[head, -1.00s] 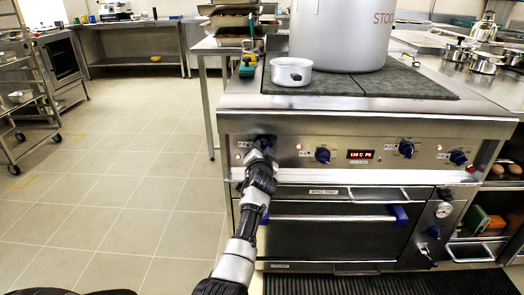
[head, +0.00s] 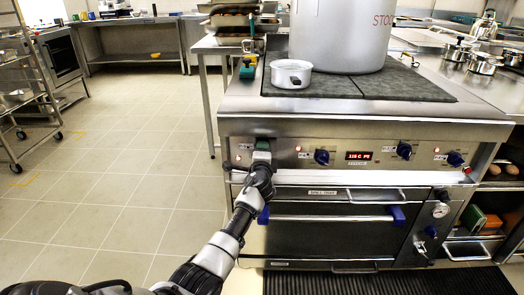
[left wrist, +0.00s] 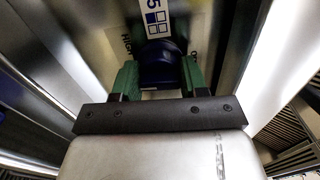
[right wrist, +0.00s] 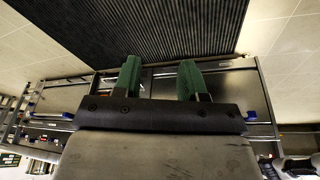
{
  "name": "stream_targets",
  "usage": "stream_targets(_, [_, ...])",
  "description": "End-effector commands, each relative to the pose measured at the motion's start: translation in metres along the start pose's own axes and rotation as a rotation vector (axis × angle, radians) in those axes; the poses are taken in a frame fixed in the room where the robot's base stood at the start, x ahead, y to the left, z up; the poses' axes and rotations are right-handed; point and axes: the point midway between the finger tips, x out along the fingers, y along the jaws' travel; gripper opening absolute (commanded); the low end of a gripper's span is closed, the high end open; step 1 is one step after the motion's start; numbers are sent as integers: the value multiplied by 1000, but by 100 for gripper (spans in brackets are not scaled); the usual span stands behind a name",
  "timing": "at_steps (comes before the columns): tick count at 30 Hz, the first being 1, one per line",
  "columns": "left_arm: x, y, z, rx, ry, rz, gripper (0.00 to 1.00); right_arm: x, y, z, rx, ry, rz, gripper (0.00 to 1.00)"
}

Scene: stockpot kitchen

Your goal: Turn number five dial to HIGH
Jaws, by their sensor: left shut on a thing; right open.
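The number five dial is a dark blue knob (left wrist: 160,66) in the left wrist view, under a white label (left wrist: 157,18) with a 5 and a grid of small squares. The word HIGH is printed to the knob's left. My left gripper (left wrist: 160,80) is shut on the knob, with a green finger on each side. In the head view my left gripper (head: 262,152) is at the leftmost dial on the stove's front panel (head: 335,173) and hides that dial. My right gripper (right wrist: 159,80) is open and empty in the right wrist view; it is outside the head view.
Other blue dials, such as one (head: 322,156) beside the red display (head: 359,156), sit along the panel. A small white pot (head: 291,78) and a large stockpot (head: 338,40) stand on the stove top. An oven handle (head: 330,218) runs below.

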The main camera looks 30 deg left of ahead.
Motion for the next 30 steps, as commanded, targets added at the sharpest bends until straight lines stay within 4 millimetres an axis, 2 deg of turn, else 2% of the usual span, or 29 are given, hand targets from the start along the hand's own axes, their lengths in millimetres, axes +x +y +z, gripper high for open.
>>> stream_targets(9, [0, -2, 0, 297, 1, 0, 20, -15, 0, -6, 0, 3, 0, 41])
stream_targets(12, [0, -2, 0, 380, 2, 0, 20, 8, 0, -6, -1, -10, -2, 41])
stream_targets(18, [0, -1, 0, 515, 1, 0, 20, 35, -1, -5, -2, -23, -5, 41])
stream_targets(24, [0, 0, -1, 602, 2, 1, 20, 53, -2, -2, -4, -31, -6, 41])
stream_targets(30, [0, 1, -1, 645, 2, 1, 20, 62, -3, 0, -4, -34, -7, 41])
